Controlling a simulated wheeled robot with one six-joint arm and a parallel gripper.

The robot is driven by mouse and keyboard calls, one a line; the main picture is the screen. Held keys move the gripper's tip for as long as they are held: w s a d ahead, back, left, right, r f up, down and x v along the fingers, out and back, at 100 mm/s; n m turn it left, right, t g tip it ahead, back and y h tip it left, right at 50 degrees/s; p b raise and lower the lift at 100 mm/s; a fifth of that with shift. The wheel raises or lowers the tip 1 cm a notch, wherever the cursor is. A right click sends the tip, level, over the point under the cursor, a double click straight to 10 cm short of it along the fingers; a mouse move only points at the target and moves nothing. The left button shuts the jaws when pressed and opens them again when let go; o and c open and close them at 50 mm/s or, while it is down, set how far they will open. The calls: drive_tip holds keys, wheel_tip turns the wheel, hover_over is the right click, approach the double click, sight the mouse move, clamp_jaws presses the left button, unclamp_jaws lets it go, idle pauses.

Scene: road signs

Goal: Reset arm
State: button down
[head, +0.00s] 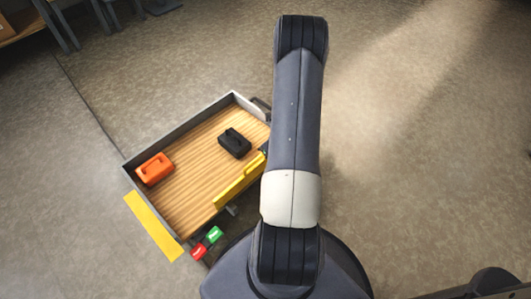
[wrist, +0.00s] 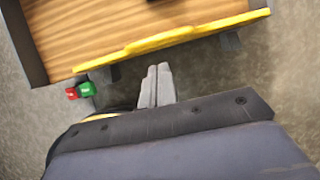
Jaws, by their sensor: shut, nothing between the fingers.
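My gripper (wrist: 158,70) shows in the wrist view with its two grey fingers together and nothing between them. The fingertips point towards the yellow edge of a wood-floored tray (wrist: 95,25), with a gap in the picture between them and that edge. In the head view my arm (head: 295,120) stretches up the middle of the picture, and the gripper is hidden there.
In the head view the tray (head: 205,148) stands left of my arm, holding an orange case (head: 156,169) and a black case (head: 234,143). Red (head: 198,251) and green (head: 214,235) blocks sit near its front corner.

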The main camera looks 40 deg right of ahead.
drive_tip(key=shift+w+p+v, duration=0.25)
drive_tip(key=shift+p+v, duration=0.05)
drive_tip(key=shift+v, duration=0.8)
drive_tip(key=b, duration=0.4)
approach(257, 159)
wheel_tip(257, 159, down, 3)
drive_tip(key=w+f+b, duration=0.1)
drive_tip(key=w+f, duration=0.1)
drive_tip(key=f, duration=0.1)
drive_tip(key=shift+w+f, duration=0.1)
drive_tip(key=shift+w, duration=0.3)
drive_tip(key=shift+s, duration=0.1)
